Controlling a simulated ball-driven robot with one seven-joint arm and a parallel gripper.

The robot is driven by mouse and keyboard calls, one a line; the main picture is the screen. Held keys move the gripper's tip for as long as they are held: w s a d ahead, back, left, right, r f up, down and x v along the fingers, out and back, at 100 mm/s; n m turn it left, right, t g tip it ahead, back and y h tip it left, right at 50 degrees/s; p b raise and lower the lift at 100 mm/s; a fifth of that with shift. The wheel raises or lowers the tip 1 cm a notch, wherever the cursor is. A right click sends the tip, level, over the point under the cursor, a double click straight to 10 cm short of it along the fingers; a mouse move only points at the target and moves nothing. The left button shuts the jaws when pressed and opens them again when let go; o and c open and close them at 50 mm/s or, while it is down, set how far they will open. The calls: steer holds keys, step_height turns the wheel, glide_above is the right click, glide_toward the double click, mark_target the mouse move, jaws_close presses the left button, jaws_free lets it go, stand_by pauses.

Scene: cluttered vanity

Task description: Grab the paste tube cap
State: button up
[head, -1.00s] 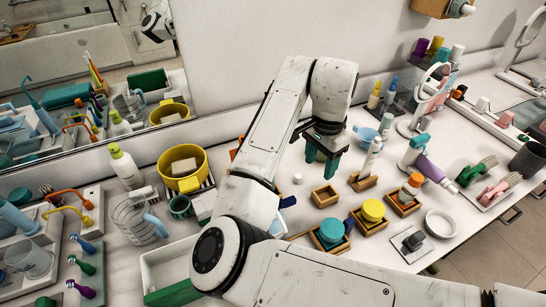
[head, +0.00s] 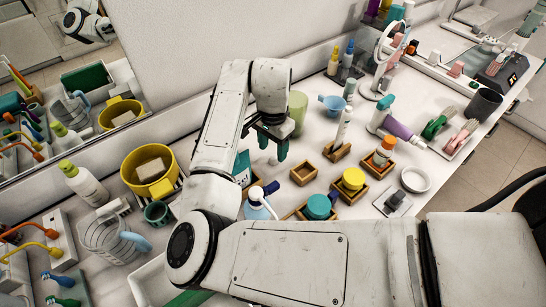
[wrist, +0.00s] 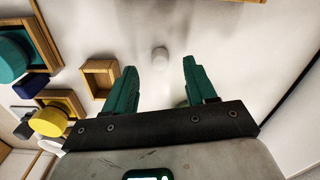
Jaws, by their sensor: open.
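A small white cap (head: 272,161), which looks like the paste tube cap, stands on the white tabletop just below my gripper (head: 268,148) in the head view. In the wrist view the cap (wrist: 160,59) shows as a short pale cylinder, in line with the gap between my green fingers (wrist: 159,72) and a little beyond their tips. My gripper is open, with nothing between the fingers. From these views I cannot tell its height above the table.
An empty wooden box (head: 303,173) sits to the right of the cap, with a yellow-lidded jar (head: 352,180) and a teal-lidded jar (head: 318,207) in boxes nearby. A pale green cylinder (head: 298,108) stands behind my gripper. Bare tabletop surrounds the cap.

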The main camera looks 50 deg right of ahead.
mark_target(273, 157)
steer(key=shift+d+f, duration=0.15)
steer(key=shift+f, duration=1.7)
steer(key=shift+c, duration=0.5)
jaws_close()
